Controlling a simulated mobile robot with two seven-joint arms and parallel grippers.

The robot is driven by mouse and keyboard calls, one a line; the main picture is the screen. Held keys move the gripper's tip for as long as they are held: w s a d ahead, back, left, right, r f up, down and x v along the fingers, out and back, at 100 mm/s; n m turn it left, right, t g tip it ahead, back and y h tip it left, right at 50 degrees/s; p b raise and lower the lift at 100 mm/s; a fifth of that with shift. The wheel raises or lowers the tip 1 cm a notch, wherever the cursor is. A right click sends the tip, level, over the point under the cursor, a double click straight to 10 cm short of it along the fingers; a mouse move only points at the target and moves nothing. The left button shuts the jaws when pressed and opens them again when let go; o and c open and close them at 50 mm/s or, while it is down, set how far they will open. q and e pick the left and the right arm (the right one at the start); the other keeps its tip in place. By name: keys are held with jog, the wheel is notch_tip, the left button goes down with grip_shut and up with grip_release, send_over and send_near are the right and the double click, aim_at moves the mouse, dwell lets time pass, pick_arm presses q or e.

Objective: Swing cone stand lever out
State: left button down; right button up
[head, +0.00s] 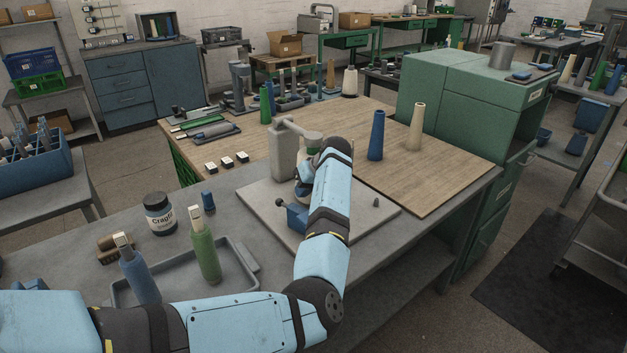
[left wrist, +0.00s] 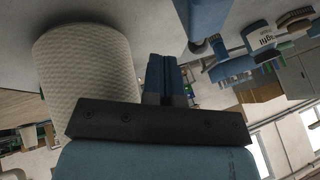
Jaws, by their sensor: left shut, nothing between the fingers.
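The winder stands on a pale base plate (head: 362,217) on the grey bench. Its grey post (head: 284,155) has an arm reaching right. A blue block with a small knob (head: 292,217) sits low at its front; the block also shows at the top of the left wrist view (left wrist: 205,32). I cannot make out for sure which part is the cone stand lever. A white ribbed cylinder (left wrist: 85,75) fills the left of the left wrist view, beside my left gripper (left wrist: 165,62), which is shut and empty. In the head view my left forearm hides most of the gripper and the winder's middle.
A blue cone (head: 376,136) and a cream cone (head: 415,127) stand on the wooden board at right. A jar (head: 159,214), a green bottle (head: 205,249) and a grey tray (head: 243,257) are at left. The base plate's right side is mostly clear, with a small peg (head: 376,202).

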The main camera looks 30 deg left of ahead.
pick_arm(q)
jog(key=shift+s+a+f, duration=0.2)
jog(key=shift+s+a, duration=0.85)
jog(key=shift+s, duration=0.2)
pick_arm(e)
jog(key=shift+r, duration=0.1)
pick_arm(q)
jog(key=shift+a, duration=0.1)
